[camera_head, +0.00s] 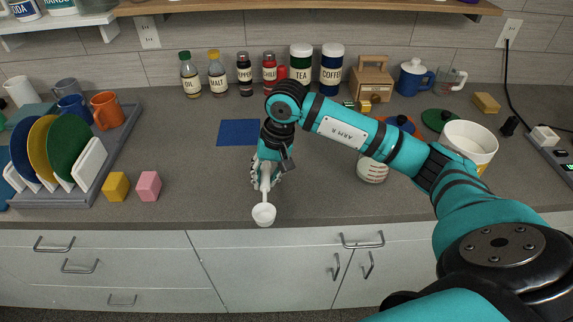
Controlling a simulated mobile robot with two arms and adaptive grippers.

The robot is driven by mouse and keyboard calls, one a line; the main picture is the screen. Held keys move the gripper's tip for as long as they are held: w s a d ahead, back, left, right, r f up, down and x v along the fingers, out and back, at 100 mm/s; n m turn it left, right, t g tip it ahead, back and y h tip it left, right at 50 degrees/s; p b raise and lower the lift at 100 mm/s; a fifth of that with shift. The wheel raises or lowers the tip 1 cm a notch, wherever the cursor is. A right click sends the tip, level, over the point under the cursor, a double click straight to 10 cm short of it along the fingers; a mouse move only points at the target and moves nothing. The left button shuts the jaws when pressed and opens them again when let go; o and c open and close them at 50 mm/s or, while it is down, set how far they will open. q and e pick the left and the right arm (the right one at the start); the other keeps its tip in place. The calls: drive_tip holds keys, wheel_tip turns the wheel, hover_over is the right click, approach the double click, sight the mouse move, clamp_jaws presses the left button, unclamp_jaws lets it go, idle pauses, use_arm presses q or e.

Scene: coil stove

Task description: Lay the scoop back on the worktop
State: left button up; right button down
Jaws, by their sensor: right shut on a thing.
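The white scoop (264,213) has its round bowl at the front edge of the worktop (205,200), with its handle running back into my right gripper (266,183). My right gripper is shut on the scoop's handle and points down over the front part of the worktop. The gripper hides part of the handle, and I cannot tell whether the scoop touches the surface. My left gripper is not in view.
A blue mat (238,132) lies behind the gripper. A yellow block (115,186) and a pink block (148,186) stand to the left, beside the dish rack (85,195). Worktop between blocks and gripper is clear.

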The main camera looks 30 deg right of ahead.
drive_tip(key=p, duration=0.3)
hover_over(289, 173)
drive_tip(key=shift+f, duration=0.5)
drive_tip(key=x, duration=0.1)
drive_tip(key=p+x, duration=0.1)
drive_tip(key=x, duration=0.1)
drive_tip(key=shift+s+d+f+p, duration=0.2)
drive_tip(key=shift+d+p, duration=0.05)
drive_tip(key=shift+p, duration=0.15)
drive_tip(key=shift+f+b, duration=0.3)
drive_tip(key=shift+b, duration=0.05)
drive_tip(key=c, duration=1.2)
unclamp_jaws()
